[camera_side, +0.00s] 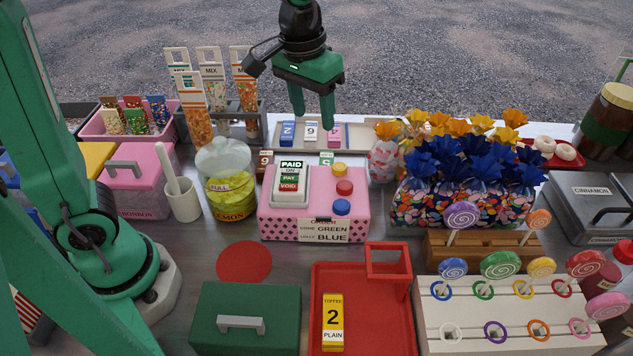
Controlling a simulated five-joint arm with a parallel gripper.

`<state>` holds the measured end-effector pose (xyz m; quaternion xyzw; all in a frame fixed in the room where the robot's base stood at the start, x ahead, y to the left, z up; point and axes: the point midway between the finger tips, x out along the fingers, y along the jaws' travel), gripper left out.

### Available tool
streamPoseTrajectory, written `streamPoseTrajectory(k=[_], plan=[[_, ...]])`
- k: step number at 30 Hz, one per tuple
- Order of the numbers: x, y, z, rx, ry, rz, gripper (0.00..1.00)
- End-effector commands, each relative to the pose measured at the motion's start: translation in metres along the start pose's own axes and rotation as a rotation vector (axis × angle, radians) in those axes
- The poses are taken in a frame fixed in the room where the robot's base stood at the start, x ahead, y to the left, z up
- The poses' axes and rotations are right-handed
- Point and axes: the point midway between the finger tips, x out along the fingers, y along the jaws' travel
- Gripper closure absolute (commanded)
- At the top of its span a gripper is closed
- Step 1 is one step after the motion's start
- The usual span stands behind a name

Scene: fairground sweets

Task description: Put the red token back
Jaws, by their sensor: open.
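A small red round piece (344,187), which looks like the red token, sits on top of the pink dotted box (272,224). It lies between a yellow round piece (340,170) behind it and a blue one (341,207) in front. A white panel (292,183) marked PAID, PAY and VOID stands to their left on the same box. My gripper (313,120) is open and empty. It points down near the back tray, behind and above the pink box, apart from the red piece. A larger flat red disc (244,262) lies on the table at the box's front left.
The back tray (270,136) holds numbered blue, white and pink tags. A lemon jar (225,180) stands left of the pink box; blue and yellow wrapped sweets (465,170) stand right. In front are a green box (245,300), a red tray (380,320) and a lollipop rack (465,341).

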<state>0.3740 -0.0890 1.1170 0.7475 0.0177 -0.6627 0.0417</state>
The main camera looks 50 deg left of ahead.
Motion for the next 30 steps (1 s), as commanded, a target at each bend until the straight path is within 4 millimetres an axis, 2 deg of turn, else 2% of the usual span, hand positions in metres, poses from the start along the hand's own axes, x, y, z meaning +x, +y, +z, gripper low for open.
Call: streamPoseTrajectory(k=[4, 12, 21, 25, 30], plan=[[-0.016, -0.023, 0.023, 0.012, 0.065, 0.013, 0.49], [-0.031, -0.057, 0.066, 0.039, 0.177, 0.019, 0.49], [-0.030, -0.087, 0.114, 0.068, 0.301, 0.006, 0.49], [-0.026, -0.095, 0.129, 0.080, 0.340, -0.004, 0.49], [-0.023, -0.100, 0.139, 0.088, 0.369, -0.011, 0.49]])
